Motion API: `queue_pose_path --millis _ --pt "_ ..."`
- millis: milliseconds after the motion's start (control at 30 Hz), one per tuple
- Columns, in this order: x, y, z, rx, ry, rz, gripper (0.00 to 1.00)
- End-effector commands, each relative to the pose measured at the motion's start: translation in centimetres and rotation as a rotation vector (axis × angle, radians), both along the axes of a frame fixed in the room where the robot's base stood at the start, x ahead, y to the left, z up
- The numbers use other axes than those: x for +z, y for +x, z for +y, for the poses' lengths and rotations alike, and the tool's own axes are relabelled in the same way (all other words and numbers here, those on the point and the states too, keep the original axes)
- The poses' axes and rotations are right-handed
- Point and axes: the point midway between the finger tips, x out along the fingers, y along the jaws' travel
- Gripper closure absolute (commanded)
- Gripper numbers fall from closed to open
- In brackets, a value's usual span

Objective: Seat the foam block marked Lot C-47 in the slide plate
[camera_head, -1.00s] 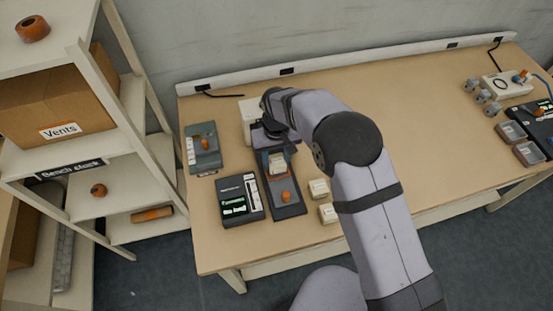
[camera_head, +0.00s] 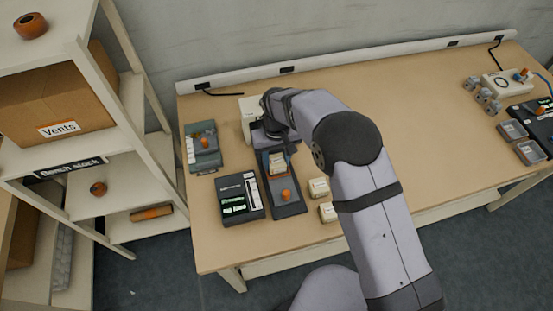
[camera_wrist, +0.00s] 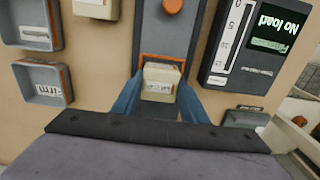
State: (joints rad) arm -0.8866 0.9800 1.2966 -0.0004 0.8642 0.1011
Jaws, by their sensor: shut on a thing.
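A cream foam block (camera_wrist: 160,76) with a small printed label is held between the two blue fingers of my gripper (camera_wrist: 158,97). The label's lot mark is too small to read surely. The block is at the orange-edged near end of the dark slide plate (camera_wrist: 165,35) in the wrist view. In the head view, the block (camera_head: 278,168) shows over the upper part of the slide plate (camera_head: 288,207), in front of my wrist. I cannot tell whether it is fully down in the plate. An orange knob (camera_wrist: 172,6) stands on the plate.
A dark gauge box (camera_head: 240,198) reading "No load" (camera_wrist: 279,22) stands close beside the plate. Two cream blocks (camera_head: 318,187) (camera_head: 327,212) lie on its other side. Labelled grey trays (camera_wrist: 42,84) are near my gripper. A grey device (camera_head: 204,158) is at left. The table's right-middle is clear.

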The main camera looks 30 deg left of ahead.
Motion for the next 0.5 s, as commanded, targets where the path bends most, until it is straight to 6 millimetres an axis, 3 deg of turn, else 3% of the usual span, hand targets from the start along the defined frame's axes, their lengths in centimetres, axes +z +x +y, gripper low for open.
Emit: queue_pose_path --millis 267,300,367,500 --pt "0.0 0.01 0.01 0.0 0.0 0.0 0.81" --pt "0.0 0.01 0.01 0.0 0.0 0.0 0.53" --pt "0.0 0.01 0.01 0.0 0.0 0.0 0.39" --pt "0.0 0.01 0.01 0.0 0.0 0.0 0.39"
